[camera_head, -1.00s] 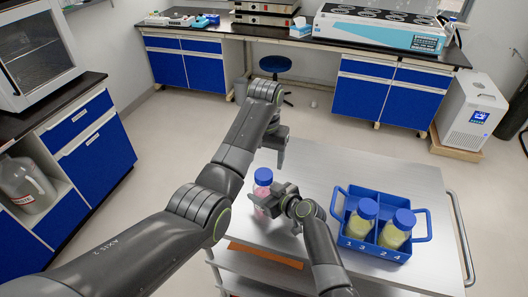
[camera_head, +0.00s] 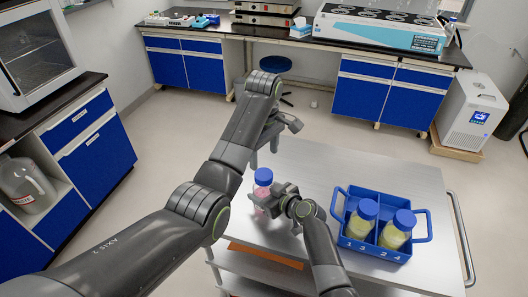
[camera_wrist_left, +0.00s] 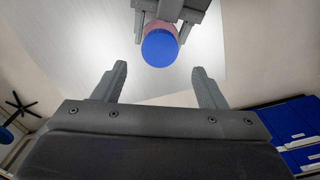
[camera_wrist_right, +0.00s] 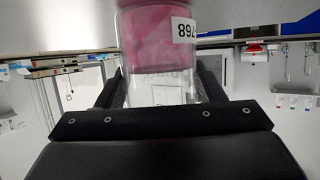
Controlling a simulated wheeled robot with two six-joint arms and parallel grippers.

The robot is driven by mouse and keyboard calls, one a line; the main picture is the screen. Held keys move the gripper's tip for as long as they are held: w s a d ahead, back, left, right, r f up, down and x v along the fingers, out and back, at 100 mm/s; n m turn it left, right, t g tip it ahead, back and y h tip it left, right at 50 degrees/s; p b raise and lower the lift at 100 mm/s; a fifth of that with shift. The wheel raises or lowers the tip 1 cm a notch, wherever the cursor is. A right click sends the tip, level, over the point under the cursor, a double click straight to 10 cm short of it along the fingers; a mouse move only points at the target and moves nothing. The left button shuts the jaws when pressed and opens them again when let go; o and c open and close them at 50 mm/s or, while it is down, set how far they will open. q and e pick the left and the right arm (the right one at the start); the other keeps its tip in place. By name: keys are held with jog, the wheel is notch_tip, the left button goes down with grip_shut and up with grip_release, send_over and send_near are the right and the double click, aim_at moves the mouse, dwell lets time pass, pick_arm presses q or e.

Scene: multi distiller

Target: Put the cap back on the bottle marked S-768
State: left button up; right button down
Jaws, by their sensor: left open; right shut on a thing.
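The bottle marked 768 (camera_wrist_right: 160,40) holds pink contents and shows upside down in the right wrist view. My right gripper (camera_wrist_right: 160,88) is shut on its clear body. In the head view the bottle (camera_head: 260,197) stands upright at the cart's left part, partly hidden by my right gripper (camera_head: 270,203). A blue cap (camera_head: 263,176) sits on its top; how tightly it is seated cannot be told. It also shows in the left wrist view (camera_wrist_left: 160,48). My left gripper (camera_head: 274,140) is open and empty, apart from the cap and beyond it in the head view.
A blue carrier (camera_head: 375,242) with two blue-capped bottles of yellowish liquid stands on the right of the metal cart (camera_head: 335,165). The cart top behind the carrier is clear. Benches with blue cabinets (camera_head: 375,95) stand at the back and left.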

aim_at(264, 174)
pick_arm(q)
jog(key=shift+f, duration=0.1)
jog(key=shift+f, duration=3.9)
jog(key=shift+c, duration=0.4)
